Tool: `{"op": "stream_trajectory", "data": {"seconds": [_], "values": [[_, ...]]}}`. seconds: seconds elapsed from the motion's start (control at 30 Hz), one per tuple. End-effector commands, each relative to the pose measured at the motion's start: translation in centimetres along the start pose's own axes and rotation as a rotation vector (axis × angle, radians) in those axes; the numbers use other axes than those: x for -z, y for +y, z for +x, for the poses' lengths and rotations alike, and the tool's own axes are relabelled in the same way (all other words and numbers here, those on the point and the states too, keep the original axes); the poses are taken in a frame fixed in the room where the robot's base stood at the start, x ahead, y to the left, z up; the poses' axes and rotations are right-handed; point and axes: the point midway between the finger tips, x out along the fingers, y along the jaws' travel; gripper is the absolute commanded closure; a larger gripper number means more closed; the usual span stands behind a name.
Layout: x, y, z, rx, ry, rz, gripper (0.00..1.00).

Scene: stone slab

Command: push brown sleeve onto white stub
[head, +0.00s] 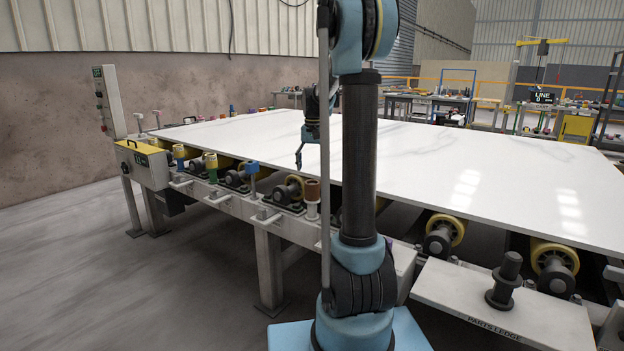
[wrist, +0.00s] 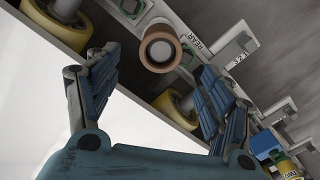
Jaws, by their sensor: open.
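The brown sleeve (head: 312,189) stands upright at the top of the white stub (head: 312,211) on the frame rail beside the slab. White stub shows below it; I cannot tell how firmly it is seated. In the wrist view the sleeve (wrist: 160,48) is a brown ring seen nearly end-on, with a pale round centre. My gripper (head: 298,163) hangs over the slab's near edge, left of and higher than the sleeve. In the wrist view my gripper (wrist: 157,62) is open, its two fingers apart with the sleeve in the gap beyond them. No contact shows.
The white slab (head: 440,180) lies on yellow-rimmed rollers (head: 445,232). A blue-topped post (head: 252,170) and a green-and-yellow post (head: 211,166) stand along the rail to the left. A bracket (wrist: 233,45) is beside the REAR label. A ledge with a dark peg (head: 507,280) is at right.

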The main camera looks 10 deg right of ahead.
Motion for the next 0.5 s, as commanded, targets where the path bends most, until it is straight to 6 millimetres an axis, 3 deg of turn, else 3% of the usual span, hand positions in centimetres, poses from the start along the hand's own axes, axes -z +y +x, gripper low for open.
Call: {"op": "stream_trajectory", "data": {"seconds": [0.2, 0.5], "values": [[0.0, 0.0, -2.5, 0.000, 0.000, 0.000, 0.26], [0.0, 0.0, -3.2, 0.000, 0.000, 0.000, 0.26]]}}
